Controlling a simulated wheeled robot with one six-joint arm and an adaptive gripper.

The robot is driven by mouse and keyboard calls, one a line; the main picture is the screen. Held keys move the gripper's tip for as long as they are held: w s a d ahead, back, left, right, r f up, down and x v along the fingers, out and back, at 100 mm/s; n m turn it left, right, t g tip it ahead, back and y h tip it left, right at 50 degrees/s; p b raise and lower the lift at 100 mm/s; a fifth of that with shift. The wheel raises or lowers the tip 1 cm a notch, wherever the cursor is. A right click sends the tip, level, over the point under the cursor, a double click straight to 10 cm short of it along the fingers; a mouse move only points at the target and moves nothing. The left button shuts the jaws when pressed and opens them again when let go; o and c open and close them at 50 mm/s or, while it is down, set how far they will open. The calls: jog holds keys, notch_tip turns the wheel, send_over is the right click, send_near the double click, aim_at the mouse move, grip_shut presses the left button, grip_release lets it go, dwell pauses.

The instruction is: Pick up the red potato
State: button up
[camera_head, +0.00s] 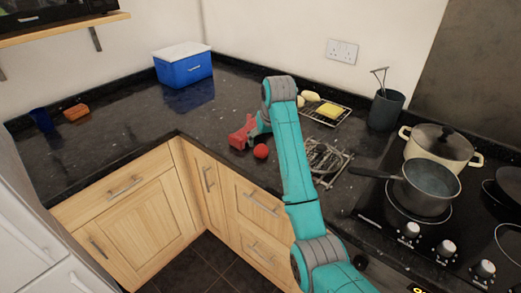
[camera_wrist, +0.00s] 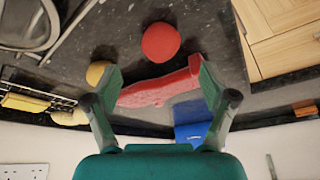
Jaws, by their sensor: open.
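The red potato (camera_head: 261,151), round and smooth, lies on the dark counter near its front edge, just left of my arm. In the wrist view the red potato (camera_wrist: 161,42) is above and beyond my open fingertips, not between them. My gripper (camera_wrist: 162,82) is empty, its two fingers spread wide. In the head view my gripper is mostly hidden by my own arm. A longer, irregular red object (camera_head: 242,132) lies beside the potato; in the wrist view this red object (camera_wrist: 158,90) shows between and behind the fingers.
A wire rack (camera_head: 325,162) lies right of my arm. Behind are yellowish round items (camera_head: 310,96) and a yellow sponge (camera_head: 328,110) on a rack. A pot (camera_head: 440,145) and saucepan (camera_head: 425,190) stand at right. A blue box (camera_head: 183,68) stands at back left; the left counter is mostly clear.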

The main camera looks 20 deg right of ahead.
aim_at(262, 148)
jog(key=shift+x, duration=3.4)
jog(key=shift+s+a, duration=0.1)
jog(key=shift+s, duration=0.1)
jog(key=c, duration=1.3)
